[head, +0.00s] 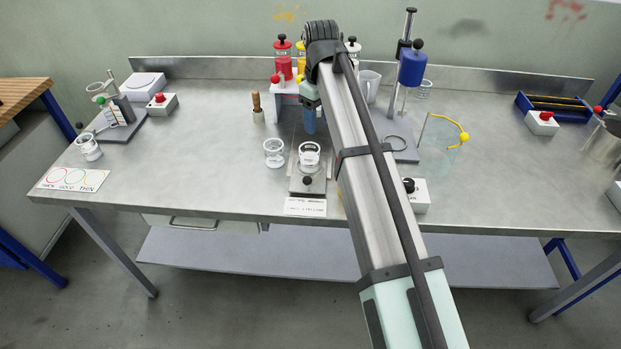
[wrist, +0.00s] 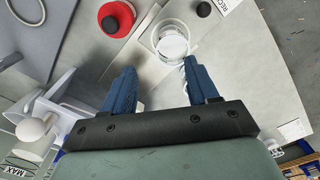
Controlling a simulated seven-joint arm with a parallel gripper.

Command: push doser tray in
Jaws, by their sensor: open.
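The doser tray (head: 307,184) sticks out toward me at the bench front, below the rack of coloured bottles. A dark round knob is at its front end, and a glass beaker (head: 309,155) stands on it. In the wrist view the beaker (wrist: 172,42) and the dark knob (wrist: 203,9) show beyond my fingers. My gripper (head: 308,122) hangs behind the beaker, in front of the doser. In the wrist view my gripper (wrist: 161,70) has its two blue fingers apart with nothing between them. My arm hides part of the doser's right side.
A second beaker (head: 274,153) stands left of the tray, and a wooden-handled tool (head: 257,104) stands behind it. The left-middle bench is clear.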

